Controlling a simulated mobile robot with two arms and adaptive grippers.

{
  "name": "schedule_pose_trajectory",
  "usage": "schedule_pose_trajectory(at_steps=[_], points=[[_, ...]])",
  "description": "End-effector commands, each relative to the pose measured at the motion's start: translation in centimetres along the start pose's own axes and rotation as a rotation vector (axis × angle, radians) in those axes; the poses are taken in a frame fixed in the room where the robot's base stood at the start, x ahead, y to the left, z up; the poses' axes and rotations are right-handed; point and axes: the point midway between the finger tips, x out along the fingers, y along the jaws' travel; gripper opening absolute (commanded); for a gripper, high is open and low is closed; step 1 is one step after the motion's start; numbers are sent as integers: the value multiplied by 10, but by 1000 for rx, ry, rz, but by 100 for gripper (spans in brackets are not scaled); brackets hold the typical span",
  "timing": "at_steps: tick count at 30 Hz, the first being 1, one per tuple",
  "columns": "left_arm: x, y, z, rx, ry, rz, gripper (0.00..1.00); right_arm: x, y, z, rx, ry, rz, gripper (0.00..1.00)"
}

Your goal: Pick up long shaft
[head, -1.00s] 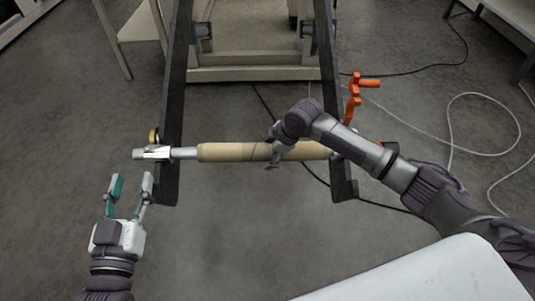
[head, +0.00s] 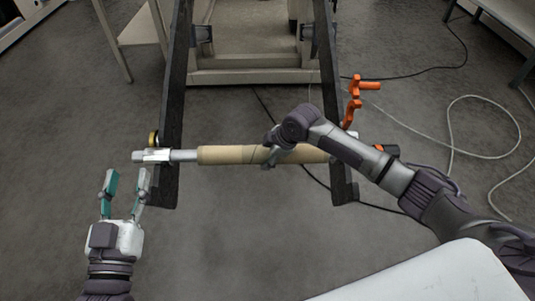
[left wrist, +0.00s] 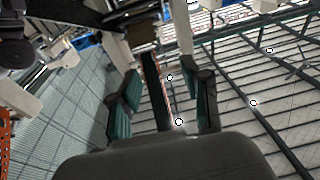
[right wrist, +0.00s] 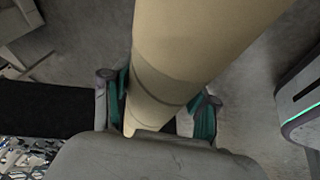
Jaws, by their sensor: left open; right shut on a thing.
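The long shaft (head: 184,156) is a silver bar lying across two dark rails, with a brown kraft roll (head: 230,155) around its middle. Its left end carries a metal fitting just outside the left rail. My right gripper (head: 271,156) is shut on the kraft roll, right of its middle; the right wrist view shows the roll (right wrist: 190,50) between the fingers. The shaft's right end is mostly hidden behind my right arm. My left gripper (head: 123,185) is open and empty, just below and left of the shaft's left end, apart from it.
The left rail (head: 172,110) and right rail (head: 328,100) flank the shaft. An orange handle (head: 355,95) stands by the right rail. Cables lie on the floor at right. A white surface (head: 430,275) fills the lower right. The floor below the shaft is clear.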

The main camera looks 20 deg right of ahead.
Motion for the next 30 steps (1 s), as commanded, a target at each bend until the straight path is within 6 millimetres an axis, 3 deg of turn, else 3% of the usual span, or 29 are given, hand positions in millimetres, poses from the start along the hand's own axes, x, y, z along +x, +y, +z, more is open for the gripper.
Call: schedule_pose_trajectory(at_steps=[11,19,30], points=[[0,0,2,0,-25,-1,48,-7,5,-4,-1,7,9,0],[-12,-7,43,5,-280,-15,48,-32,13,-15,-2,9,9,0],[-50,-16,96,7,-643,-37,48,-66,24,-29,-2,6,9,0]])
